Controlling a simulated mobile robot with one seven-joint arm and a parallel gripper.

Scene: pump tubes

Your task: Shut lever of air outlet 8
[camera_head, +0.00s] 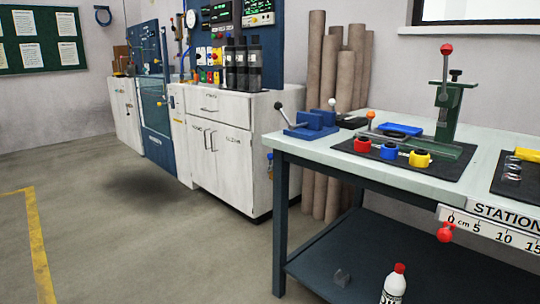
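I cannot make out any label for air outlet 8 or tell which part is its lever. A blue wall panel (268,20) at the back carries small red, yellow and green fittings (207,57) above the white cabinet; they are too small to read. A red knob-like part (446,232) hangs at the front edge of the bench on the right, by the ruler strip; what it belongs to is unclear. A small blue and yellow part (270,165) shows at the cabinet's right side. My gripper is not in view.
A workbench (325,152) on the right bears a blue vise (312,125), a green press (447,125) and coloured rings. A white bottle (394,285) stands on its lower shelf. Brown tubes (315,75) lean behind. The floor (130,235) at left is clear, with a yellow line.

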